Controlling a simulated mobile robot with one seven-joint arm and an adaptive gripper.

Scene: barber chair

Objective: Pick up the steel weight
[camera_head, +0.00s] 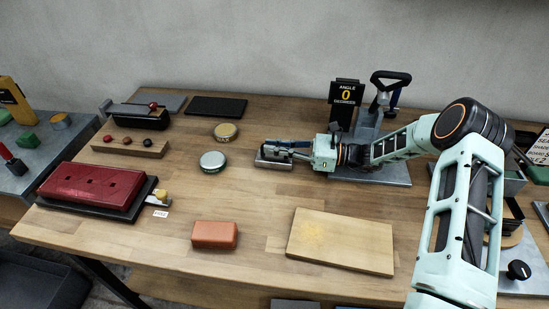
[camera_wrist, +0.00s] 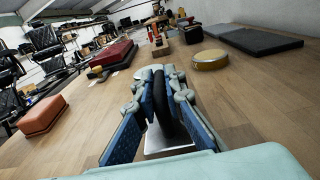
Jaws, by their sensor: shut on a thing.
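The steel weight (camera_head: 271,163) is a low silver block on the wooden table, left of my arm in the head view. In the wrist view its black upright handle (camera_wrist: 163,97) stands between my fingers, with the bright steel base (camera_wrist: 168,142) below. My gripper (camera_head: 277,147) reaches in from the right and is shut on the handle. The fingers also show in the wrist view (camera_wrist: 168,95), one on each side of the handle. They partly hide the weight. I cannot tell whether its base touches the table.
A silver round tin (camera_head: 213,161) and a brass round tin (camera_head: 225,131) lie to the left. An orange block (camera_head: 214,234) and a wooden board (camera_head: 340,241) lie in front. A stand with a black handle (camera_head: 384,105) is close behind my wrist.

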